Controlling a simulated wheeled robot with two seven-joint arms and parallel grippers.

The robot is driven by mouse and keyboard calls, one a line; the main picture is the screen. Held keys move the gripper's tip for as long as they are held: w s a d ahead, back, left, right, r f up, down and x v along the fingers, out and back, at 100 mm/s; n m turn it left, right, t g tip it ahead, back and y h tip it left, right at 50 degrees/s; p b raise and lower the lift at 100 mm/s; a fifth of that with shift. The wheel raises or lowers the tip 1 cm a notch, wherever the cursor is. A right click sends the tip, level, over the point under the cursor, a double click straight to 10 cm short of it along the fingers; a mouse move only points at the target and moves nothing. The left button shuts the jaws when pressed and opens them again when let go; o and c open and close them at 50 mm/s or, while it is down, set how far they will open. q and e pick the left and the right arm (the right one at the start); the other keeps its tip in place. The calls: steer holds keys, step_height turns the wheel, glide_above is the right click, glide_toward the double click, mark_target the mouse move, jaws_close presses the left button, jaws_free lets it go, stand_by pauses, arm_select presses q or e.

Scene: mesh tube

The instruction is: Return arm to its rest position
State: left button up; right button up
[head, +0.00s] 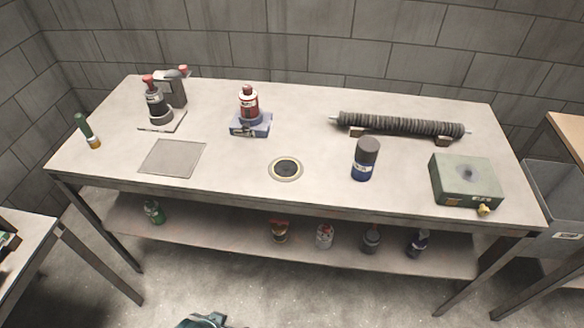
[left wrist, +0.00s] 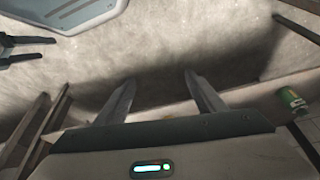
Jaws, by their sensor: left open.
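My left gripper (left wrist: 157,80) shows in the left wrist view, its two fingers spread apart with nothing between them. It hangs over the bare floor, clear of the table. Two dark prongs at the left edge of the left wrist view look like my right gripper (left wrist: 28,49); they stand apart with nothing between them. Neither gripper shows in the head view, and no arm reaches over the table there.
The workbench (head: 320,193) holds a mesh tube (head: 400,124) on supports, a dark-capped blue can (head: 366,160), a green box (head: 465,181), a red bottle (head: 248,101) on a blue base and a green-handled tool (head: 87,131). Its lower shelf (head: 200,225) carries several cans. The floor in front is clear.

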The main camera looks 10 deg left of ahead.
arm_select(q)
steer(key=s+d+f+t, duration=0.1)
steer(key=s+f, duration=0.1)
steer(key=f, duration=1.1)
steer(key=s+d+f+t+h, duration=0.1)
steer(key=s+f, duration=0.2)
steer(key=f, duration=1)
steer(key=shift+s+d+f+m, duration=0.25)
steer(key=shift+s+d+m, duration=0.05)
steer(key=shift+s, duration=0.05)
